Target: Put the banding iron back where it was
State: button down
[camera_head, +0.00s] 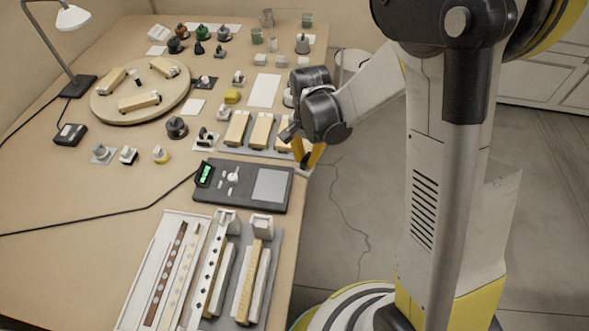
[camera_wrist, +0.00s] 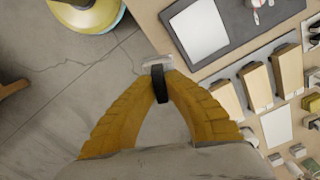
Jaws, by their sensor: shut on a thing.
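My gripper (camera_head: 306,158) is at the bench's right edge, beside the dark panel's upper right corner. In the wrist view, its yellow fingers (camera_wrist: 160,84) close on a small tool with a black grip and a pale grey head, which I take to be the banding iron (camera_wrist: 157,64). The tool is over or just beyond the bench edge, and I cannot tell whether it touches anything. In the head view it is mostly hidden by the fingers.
The dark panel (camera_head: 211,190) has a green display and a pale plate. Wooden blocks (camera_head: 260,131) stand on a grey mat behind it. Several small tools and a round board (camera_head: 112,112) fill the bench. Long strips on trays (camera_head: 152,270) lie in front. Open floor (camera_head: 345,215) is on the right.

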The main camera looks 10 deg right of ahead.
jog(key=shift+w+a+f, duration=0.1)
jog(key=shift+w+f, duration=0.1)
jog(key=shift+f, duration=0.05)
jog(key=w+a+f+b, duration=0.1)
jog(key=a+f, duration=0.1)
jog(key=a, duration=0.1)
jog(key=w+a+f+b, duration=0.1)
jog(key=a+f, duration=0.1)
jog(key=a, duration=0.2)
jog(key=w+a+f+b, duration=0.1)
jog(key=a+f, duration=0.1)
jog(key=a, duration=0.1)
jog(key=shift+w+a+f+b, duration=0.2)
jog(key=shift+a+f+b, duration=0.1)
jog(key=shift+f+b, duration=1)
jog(key=shift+f, duration=0.95)
jog(key=shift+f, duration=0.15)
jog(key=c, duration=1.7)
grip_release()
jog(key=shift+o, duration=0.6)
